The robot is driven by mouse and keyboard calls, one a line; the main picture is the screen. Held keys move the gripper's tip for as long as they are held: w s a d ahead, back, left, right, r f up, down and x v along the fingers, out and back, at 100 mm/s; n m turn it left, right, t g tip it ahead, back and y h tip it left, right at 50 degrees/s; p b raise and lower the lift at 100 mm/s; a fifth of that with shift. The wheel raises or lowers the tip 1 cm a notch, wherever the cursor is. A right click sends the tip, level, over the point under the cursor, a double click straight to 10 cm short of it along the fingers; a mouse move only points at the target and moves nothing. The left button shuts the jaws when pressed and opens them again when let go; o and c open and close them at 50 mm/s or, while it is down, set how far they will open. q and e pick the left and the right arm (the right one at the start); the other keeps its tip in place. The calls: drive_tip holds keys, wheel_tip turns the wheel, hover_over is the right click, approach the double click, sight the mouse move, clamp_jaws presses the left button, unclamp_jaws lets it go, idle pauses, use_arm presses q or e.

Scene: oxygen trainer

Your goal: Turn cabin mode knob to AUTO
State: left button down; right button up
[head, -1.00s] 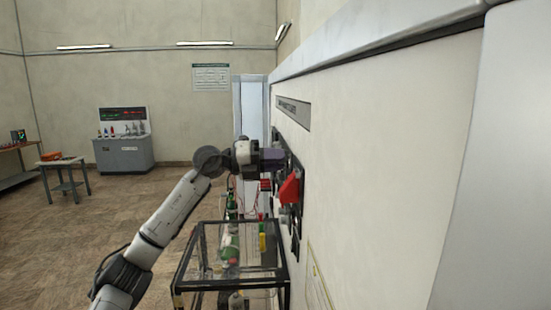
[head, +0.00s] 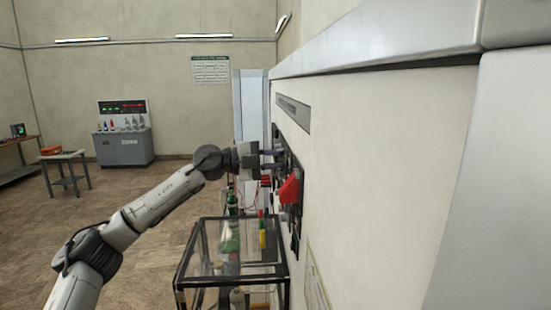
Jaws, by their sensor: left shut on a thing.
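My left gripper (head: 272,161) reaches in from the left and points at the dark control panel (head: 294,212) on the wall at the right. Its fingers are at the panel face, shut on a small part there. That part is mostly hidden by the fingers, and I cannot tell for sure that it is the cabin mode knob. The panel is seen almost edge-on, so knob marks such as AUTO cannot be read. A red guard or lever (head: 289,188) sticks out of the panel just below and nearer than the fingers. My right gripper is not in view.
A black-framed clear case (head: 232,262) with green and yellow cylinders stands below my left arm. Red leads (head: 247,196) hang behind it. The pale wall (head: 385,170) fills the right side. A grey console (head: 124,149) and small table (head: 64,172) stand far left; the floor between is clear.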

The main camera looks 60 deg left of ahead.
use_arm(q)
drive_tip(key=shift+n, duration=0.3)
idle(0.4)
drive_tip(key=c, duration=1)
unclamp_jaws()
drive_tip(key=b+v, duration=1.3)
drive_tip(key=shift+s+a, duration=0.25)
drive_tip(key=shift+s, duration=0.1)
